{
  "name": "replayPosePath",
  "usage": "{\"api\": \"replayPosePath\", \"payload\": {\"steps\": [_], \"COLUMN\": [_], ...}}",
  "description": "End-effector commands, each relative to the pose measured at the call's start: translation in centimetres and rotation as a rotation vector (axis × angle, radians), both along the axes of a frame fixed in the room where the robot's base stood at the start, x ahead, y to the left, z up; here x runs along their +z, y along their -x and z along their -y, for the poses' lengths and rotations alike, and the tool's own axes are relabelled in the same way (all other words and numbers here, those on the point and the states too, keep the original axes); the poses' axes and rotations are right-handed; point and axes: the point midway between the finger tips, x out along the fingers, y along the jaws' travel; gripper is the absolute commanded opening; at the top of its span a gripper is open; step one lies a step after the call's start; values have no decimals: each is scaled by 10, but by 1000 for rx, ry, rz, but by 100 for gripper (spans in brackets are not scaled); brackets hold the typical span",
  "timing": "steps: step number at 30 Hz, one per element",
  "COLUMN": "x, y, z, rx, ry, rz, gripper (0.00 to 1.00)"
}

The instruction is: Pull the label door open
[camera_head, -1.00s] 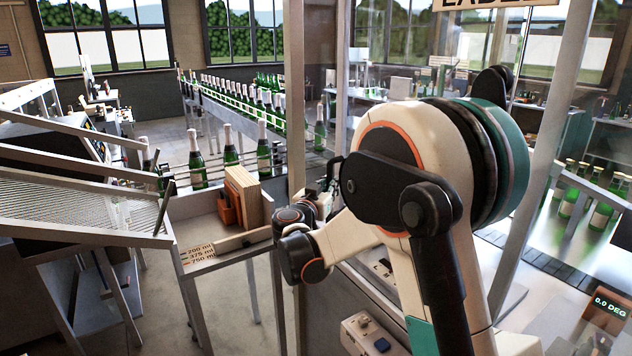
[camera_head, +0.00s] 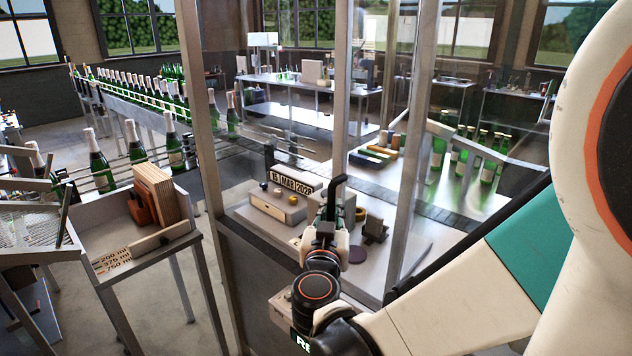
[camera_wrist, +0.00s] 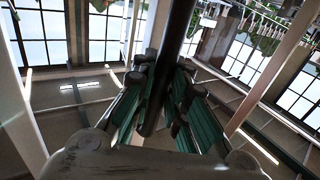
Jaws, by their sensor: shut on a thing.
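The label door is a clear panel in a pale metal frame, with an upright post (camera_head: 408,150) in the middle of the head view. A black bar handle (camera_head: 339,188) stands in front of the glazing. My gripper (camera_head: 325,230) is at this handle, seen from behind, and the wrist hides part of the grip. In the wrist view the dark handle bar (camera_wrist: 178,45) runs between the two fingers of my gripper (camera_wrist: 165,88), which are closed around it. The clear panel makes it hard to tell how far the door stands open.
Behind the glazing are a date block (camera_head: 292,182), a small drawer box (camera_head: 278,203) and green bottles (camera_head: 490,155). A side table with a wooden rack (camera_head: 160,195) stands at left. A frame post (camera_head: 207,110) rises left of my gripper. Bottles line a conveyor at far left.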

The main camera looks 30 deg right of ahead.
Motion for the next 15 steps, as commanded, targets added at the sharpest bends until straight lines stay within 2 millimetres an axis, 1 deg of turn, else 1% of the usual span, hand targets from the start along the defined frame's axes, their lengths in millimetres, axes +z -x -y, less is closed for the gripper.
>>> {"api": "replayPosePath", "payload": {"steps": [1, 6, 10, 15], "x": [1, 0, 0, 0], "y": [17, 43, 55, 60], "z": [5, 13, 17, 19], "rx": [-4, -3, -3, -1], "ry": [-1, -1, 0, 0], "rz": [0, -1, 0, 0], "gripper": [0, 0, 0, 0]}}
